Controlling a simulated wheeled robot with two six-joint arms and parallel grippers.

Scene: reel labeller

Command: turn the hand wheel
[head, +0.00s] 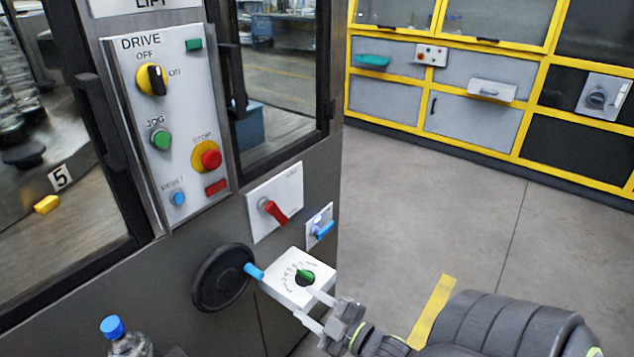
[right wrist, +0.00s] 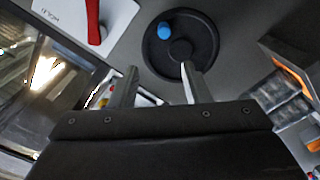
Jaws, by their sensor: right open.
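The hand wheel (head: 212,284) is a black disc on the lower part of the grey machine front. Its blue handle (head: 254,270) sticks out on the right side of the wheel. My right gripper (head: 303,302) is open and empty, to the right of and below the blue handle, apart from it. In the right wrist view the wheel (right wrist: 198,56) lies beyond the two fingertips (right wrist: 160,67), with the blue handle (right wrist: 165,30) near its upper left. My left gripper is not in view.
A white dial plate (head: 285,290) with a green pointer is partly behind my right fingers. A red lever (head: 272,211) and a blue switch (head: 322,229) sit above. A blue-capped bottle (head: 113,328) stands at lower left. The drive panel (head: 150,110) is further up.

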